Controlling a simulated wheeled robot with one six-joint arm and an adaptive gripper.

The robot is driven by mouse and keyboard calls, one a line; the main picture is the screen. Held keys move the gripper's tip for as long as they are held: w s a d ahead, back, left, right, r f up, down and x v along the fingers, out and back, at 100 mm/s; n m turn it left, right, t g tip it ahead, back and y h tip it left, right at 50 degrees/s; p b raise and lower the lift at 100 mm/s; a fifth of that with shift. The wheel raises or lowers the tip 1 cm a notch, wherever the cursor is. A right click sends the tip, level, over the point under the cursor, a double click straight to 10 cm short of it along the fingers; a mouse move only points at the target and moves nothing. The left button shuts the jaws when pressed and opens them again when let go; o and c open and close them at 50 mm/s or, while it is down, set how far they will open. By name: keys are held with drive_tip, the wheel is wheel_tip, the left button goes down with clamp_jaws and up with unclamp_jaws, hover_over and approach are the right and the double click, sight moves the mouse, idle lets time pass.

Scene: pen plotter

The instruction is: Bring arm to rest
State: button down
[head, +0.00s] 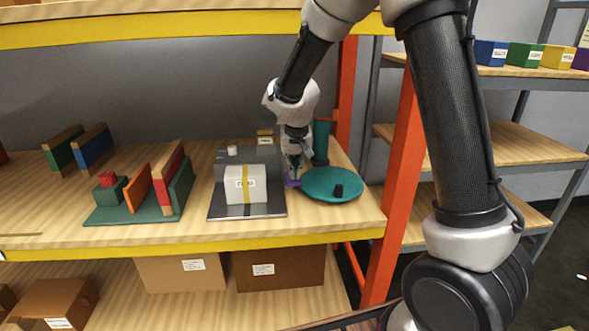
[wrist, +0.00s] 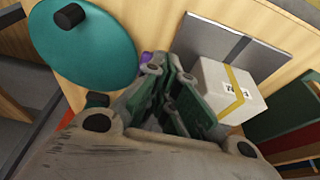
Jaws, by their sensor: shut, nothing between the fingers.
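My gripper (head: 294,172) is low over the wooden shelf (head: 335,218), between a white box and a teal round plate. In the wrist view the gripper (wrist: 165,75) shows its fingers together, with nothing seen between them. My arm reaches in from the upper right past the orange post. A small purple thing (head: 293,183) lies just by the fingertips, and it shows beyond them in the wrist view (wrist: 147,57). I cannot tell whether the fingers touch it.
The white box (head: 245,186) with a yellow band sits on a grey plate (head: 245,212). The teal plate (head: 318,186) carries a black knob (head: 339,190). A teal cylinder (head: 320,140) stands behind. The orange post (head: 396,180) and upper shelf edge (head: 180,27) bound the space.

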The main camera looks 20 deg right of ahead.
drive_tip(key=s+d+r, duration=0.5)
drive_tip(key=s, duration=0.5)
drive_tip(key=s+d+r+n, duration=0.1)
drive_tip(key=s+d+r, duration=0.4)
drive_tip(key=s, duration=0.6)
drive_tip(key=s+d+r+t, duration=0.1)
drive_tip(key=s+d+r, duration=0.5)
drive_tip(key=s, duration=0.4)
drive_tip(key=shift+s+n, duration=0.3)
drive_tip(key=shift+s, duration=0.1)
